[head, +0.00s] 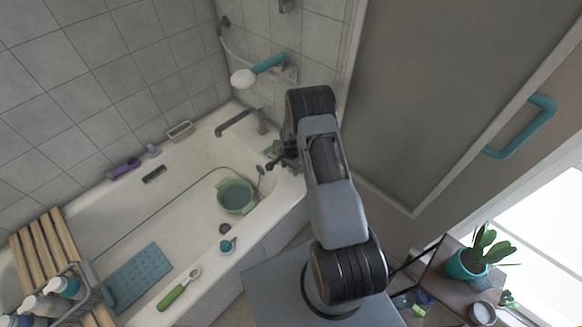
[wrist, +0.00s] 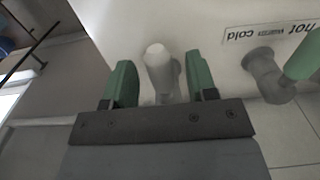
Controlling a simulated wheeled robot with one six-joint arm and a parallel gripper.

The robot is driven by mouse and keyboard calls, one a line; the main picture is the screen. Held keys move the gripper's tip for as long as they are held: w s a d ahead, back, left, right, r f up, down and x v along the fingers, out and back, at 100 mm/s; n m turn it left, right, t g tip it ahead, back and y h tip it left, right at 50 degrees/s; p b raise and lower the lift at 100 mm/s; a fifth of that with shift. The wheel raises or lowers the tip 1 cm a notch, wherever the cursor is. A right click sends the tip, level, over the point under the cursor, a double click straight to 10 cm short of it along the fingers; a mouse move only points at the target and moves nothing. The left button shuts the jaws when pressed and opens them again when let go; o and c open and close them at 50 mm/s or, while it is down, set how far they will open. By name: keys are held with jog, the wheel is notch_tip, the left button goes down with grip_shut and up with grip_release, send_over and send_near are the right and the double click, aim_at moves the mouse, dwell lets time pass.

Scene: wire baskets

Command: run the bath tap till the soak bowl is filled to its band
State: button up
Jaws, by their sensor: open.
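The green soak bowl (head: 236,195) sits in the tub at the tap end; its inside looks dark teal, and I cannot make out the band or water level. The grey bath tap (head: 238,121) has its spout over the tub near the corner; no stream shows. My gripper (head: 283,158) is at the tub's end rim. In the wrist view, its green fingers are open, one on each side of a pale rounded knob (wrist: 160,66), with gaps visible. To the right is a grey fitting with a green lever (wrist: 302,62), beside an upside-down "hot warm cold" label (wrist: 270,35).
The white tub (head: 190,215) holds a blue mat (head: 140,277). A green-handled brush (head: 178,290) and a small teal cup (head: 227,246) are on the near rim. A wooden rack with a bottle basket (head: 60,290) is at left. A shower head (head: 243,79) hangs above.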

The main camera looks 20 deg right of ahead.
grip_shut()
dwell(0.4)
